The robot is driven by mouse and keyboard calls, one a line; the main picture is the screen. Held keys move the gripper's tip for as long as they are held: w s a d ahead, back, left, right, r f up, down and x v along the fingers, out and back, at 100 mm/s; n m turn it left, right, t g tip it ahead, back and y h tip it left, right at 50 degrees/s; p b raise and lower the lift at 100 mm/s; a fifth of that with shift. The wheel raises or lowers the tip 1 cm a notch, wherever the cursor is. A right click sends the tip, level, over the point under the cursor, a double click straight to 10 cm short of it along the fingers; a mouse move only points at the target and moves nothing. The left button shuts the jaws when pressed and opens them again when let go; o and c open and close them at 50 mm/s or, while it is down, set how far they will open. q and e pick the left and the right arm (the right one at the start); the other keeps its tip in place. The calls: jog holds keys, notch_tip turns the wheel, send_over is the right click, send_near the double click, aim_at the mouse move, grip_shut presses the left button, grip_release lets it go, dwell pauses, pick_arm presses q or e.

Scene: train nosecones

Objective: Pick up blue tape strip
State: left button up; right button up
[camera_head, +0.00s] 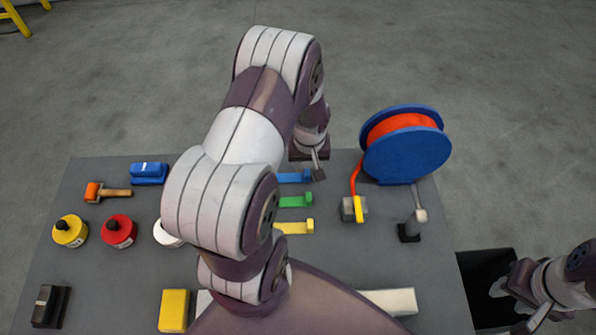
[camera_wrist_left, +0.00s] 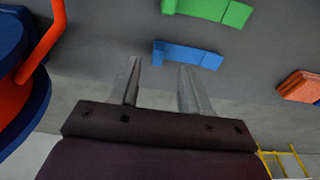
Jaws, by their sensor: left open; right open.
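The blue tape strip (camera_head: 292,178) lies near the far edge of the table, partly hidden behind my left arm in the head view. In the left wrist view, the blue tape strip (camera_wrist_left: 187,55) lies just beyond the fingertips, across the gap between them. My left gripper (camera_wrist_left: 162,72) is open and empty, its two fingers apart. In the head view, my left gripper (camera_head: 316,165) is close to the strip's right end; its fingers are hard to make out. My right gripper (camera_head: 514,304) is open at the lower right, off the table and far from the strip.
A green strip (camera_head: 294,201) and a yellow strip (camera_head: 296,227) lie nearer than the blue one. A blue reel of orange tape (camera_head: 406,155) stands to the right, beside a dispenser (camera_head: 354,208). A roller (camera_head: 108,192), a blue block (camera_head: 149,173) and several round pots are to the left.

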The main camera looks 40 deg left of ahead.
aim_at(307, 172)
pick_arm(q)
jog(key=f, duration=0.2)
jog(key=w+f+p, duration=0.1)
jog(key=f, duration=0.1)
jog(key=a+f, duration=0.1)
jog(key=f, duration=0.1)
jog(key=shift+w+f, duration=0.15)
jog(key=shift+w, duration=0.05)
jog(key=shift+s, duration=0.1)
jog(key=shift+c, duration=1.2)
grip_shut()
